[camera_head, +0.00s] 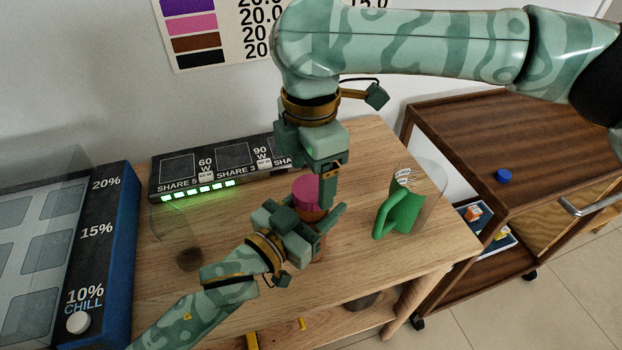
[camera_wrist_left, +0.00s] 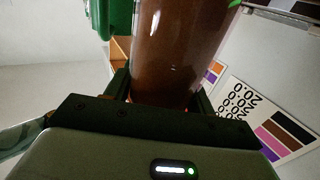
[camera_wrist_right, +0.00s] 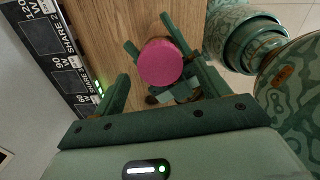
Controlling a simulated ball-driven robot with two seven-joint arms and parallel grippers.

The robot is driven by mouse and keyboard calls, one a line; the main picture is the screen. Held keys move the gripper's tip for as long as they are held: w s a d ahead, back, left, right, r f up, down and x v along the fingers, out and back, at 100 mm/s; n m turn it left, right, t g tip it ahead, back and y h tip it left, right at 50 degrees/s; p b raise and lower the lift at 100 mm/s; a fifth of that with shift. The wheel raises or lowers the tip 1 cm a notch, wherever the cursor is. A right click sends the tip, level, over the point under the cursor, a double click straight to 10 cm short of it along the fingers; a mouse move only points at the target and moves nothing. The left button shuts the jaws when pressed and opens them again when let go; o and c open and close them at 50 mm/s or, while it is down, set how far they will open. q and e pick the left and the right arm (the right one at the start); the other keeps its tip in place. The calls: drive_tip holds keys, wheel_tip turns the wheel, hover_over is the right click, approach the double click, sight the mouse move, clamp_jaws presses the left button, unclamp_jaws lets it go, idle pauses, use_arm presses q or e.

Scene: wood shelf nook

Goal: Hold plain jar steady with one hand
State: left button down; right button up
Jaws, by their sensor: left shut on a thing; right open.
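The jar has a pink lid (camera_head: 306,188) and brown contents, and stands on the wooden table. My left gripper (camera_head: 318,224) is shut around the jar's side below the lid. In the left wrist view the clear jar body (camera_wrist_left: 180,55) sits between its fingers; the lid is out of that view. My right gripper (camera_head: 318,182) is open and points down over the jar. In the right wrist view the round pink lid (camera_wrist_right: 160,62) shows between its fingers, apart from them. Most of the jar body is hidden by my left gripper in the head view.
A green-handled pitcher (camera_head: 398,212) stands right of the jar. A black panel with green lights (camera_head: 215,170) runs along the wall. A blue-sided case (camera_head: 115,240) is at left. A wooden cart (camera_head: 480,140) with a blue cap (camera_head: 503,176) is at right. The table's front is mostly clear.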

wheel_tip(320, 180, up, 2)
drive_tip(key=shift+r+n, duration=1.4)
drive_tip(key=shift+r, duration=0.35)
drive_tip(key=shift+c, duration=0.3)
drive_tip(key=shift+f, duration=0.1)
hover_over(311, 224)
drive_tip(key=w, duration=0.3)
drive_tip(key=shift+f, duration=3.95)
